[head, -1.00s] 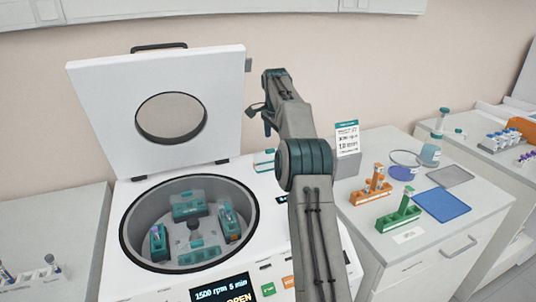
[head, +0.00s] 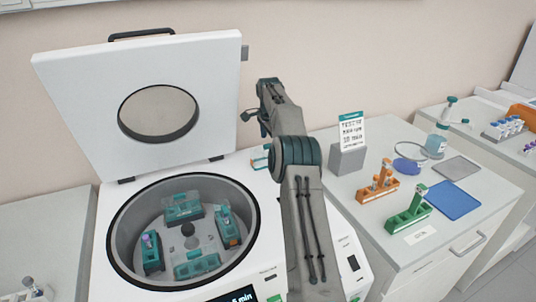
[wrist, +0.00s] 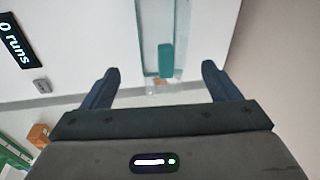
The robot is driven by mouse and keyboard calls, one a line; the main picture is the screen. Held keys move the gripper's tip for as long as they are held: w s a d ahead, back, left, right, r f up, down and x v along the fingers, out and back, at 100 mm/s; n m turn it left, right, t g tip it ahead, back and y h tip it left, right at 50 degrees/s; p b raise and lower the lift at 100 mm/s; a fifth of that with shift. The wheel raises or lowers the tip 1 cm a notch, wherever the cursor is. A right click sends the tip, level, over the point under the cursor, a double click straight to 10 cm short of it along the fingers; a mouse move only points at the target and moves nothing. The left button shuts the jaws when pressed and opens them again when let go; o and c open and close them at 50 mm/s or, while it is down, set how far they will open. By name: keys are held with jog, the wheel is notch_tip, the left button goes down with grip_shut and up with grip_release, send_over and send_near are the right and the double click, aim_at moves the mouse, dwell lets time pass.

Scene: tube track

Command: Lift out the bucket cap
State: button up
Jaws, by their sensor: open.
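The open centrifuge (head: 105,290) holds several teal buckets in its round bowl. The back bucket (head: 183,208), front bucket (head: 197,265) and right bucket (head: 229,228) appear to have clear covers. The left bucket (head: 151,252) shows a purple-topped tube and looks uncovered. In the wrist view, a similar clear piece with a teal grip (wrist: 166,60) shows ahead between the fingertips. My gripper (wrist: 160,76) is open and empty, apart from it.
The raised lid (head: 75,95) stands behind the bowl. A sign stand (head: 348,160), an orange rack (head: 378,188), a green rack (head: 408,215) and a blue mat (head: 453,200) occupy the right counter. The left counter (head: 45,230) is mostly clear.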

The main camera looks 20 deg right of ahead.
jog(key=f, duration=0.3)
jog(key=w+f+p, duration=0.1)
jog(key=f, duration=0.1)
jog(key=c, duration=1.1)
